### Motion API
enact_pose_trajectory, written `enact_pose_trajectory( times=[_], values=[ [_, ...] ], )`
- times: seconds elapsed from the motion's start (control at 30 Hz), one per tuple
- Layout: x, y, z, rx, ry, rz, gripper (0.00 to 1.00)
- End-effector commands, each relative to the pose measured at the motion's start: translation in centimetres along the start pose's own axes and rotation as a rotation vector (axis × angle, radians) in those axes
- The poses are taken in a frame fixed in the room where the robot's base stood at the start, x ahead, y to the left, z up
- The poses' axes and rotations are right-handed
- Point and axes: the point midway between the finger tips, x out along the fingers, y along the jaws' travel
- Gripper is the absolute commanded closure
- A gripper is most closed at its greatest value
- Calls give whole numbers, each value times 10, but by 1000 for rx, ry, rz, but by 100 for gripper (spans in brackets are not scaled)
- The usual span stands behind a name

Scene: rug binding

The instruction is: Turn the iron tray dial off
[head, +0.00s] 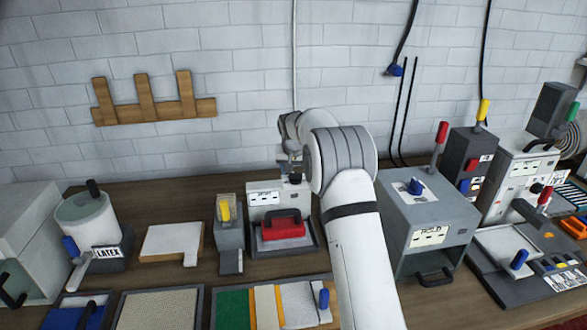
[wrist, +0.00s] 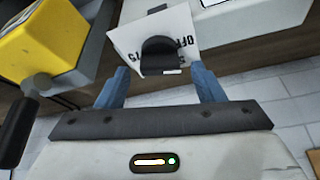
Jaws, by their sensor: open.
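In the wrist view, a round black dial (wrist: 158,52) with a raised grip stands on a white plate (wrist: 186,28) marked OFF, with other lettering partly covered. A small white mark shows near the dial's lower edge. My gripper (wrist: 160,72) is open, its two blue fingers on either side of the dial with gaps between. In the head view my gripper (head: 288,157) is low over the box (head: 265,199) behind the iron tray (head: 259,246), partly hidden by my arm. A dark knob (head: 295,178) shows under it. The red iron (head: 282,229) rests on the tray.
A yellow-switched grey unit (head: 229,234) stands left of the tray. A grey oven-like box (head: 430,215) with a blue knob stands to the right. A latex pot (head: 88,220) is at far left. Colour strips (head: 268,307) lie in front. A yellow block (wrist: 45,42) shows close in the wrist view.

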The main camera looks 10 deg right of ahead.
Motion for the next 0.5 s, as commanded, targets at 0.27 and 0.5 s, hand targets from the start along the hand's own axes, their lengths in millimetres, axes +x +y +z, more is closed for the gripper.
enact_pose_trajectory(
  times=[0.27,0.5],
  values=[
    [10,-1,0,-1,1,-1,38],
    [9,-2,0,-2,1,-1,48]
  ],
)
